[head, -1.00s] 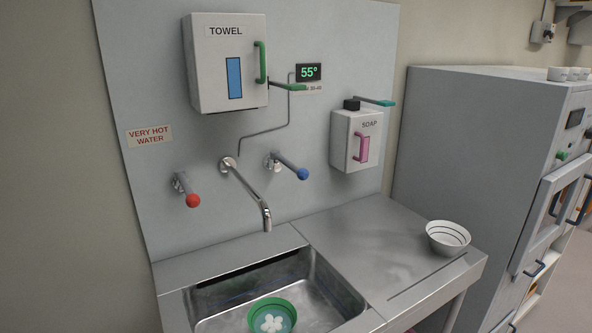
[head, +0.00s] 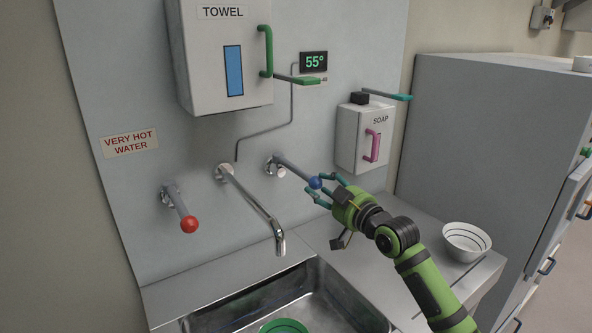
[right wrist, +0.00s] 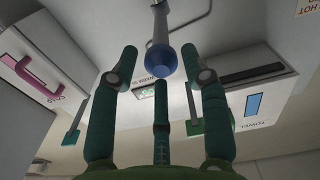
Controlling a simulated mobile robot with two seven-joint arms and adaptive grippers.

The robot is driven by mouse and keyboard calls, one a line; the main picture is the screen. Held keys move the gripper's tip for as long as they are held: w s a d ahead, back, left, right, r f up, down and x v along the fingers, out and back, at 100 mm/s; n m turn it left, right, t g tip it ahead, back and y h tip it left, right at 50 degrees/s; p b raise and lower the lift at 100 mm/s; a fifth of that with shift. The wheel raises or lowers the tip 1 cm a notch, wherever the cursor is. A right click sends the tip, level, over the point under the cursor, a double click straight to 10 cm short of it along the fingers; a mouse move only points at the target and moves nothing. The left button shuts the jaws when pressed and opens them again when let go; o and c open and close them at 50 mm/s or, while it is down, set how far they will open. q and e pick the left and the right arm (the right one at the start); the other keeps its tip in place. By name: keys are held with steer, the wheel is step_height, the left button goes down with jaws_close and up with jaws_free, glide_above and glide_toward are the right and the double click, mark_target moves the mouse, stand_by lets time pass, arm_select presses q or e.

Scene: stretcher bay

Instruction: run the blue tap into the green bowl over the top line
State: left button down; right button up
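The blue tap (head: 292,170) is a metal lever with a blue ball end, on the wall right of the spout (head: 262,212). My right gripper (head: 326,185) is at the blue ball with its fingers spread. In the right wrist view, the ball (right wrist: 163,60) sits between the open fingertips, with gaps on both sides; no firm grip shows. The green bowl (head: 284,326) is in the sink below the spout, cut off by the lower picture edge; its inside and lines are hidden. No stream shows at the spout. My left gripper is not in view.
A red-ended tap (head: 184,212) is on the left under a "very hot water" sign (head: 130,142). A towel box (head: 215,85) and soap box (head: 350,130) hang above. A white bowl (head: 467,240) stands on the counter.

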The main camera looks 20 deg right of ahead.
mark_target(306, 176)
steer(key=w, duration=0.1)
steer(key=w+p, duration=0.1)
steer(key=w, duration=0.2)
steer(key=shift+a+r+p, duration=0.2)
steer(key=shift+a+p, duration=0.15)
steer(key=w, duration=0.2)
steer(key=shift+w+a+f+p, duration=0.15)
steer(key=shift+w+f+p, duration=0.05)
steer(key=shift+w+p, duration=0.15)
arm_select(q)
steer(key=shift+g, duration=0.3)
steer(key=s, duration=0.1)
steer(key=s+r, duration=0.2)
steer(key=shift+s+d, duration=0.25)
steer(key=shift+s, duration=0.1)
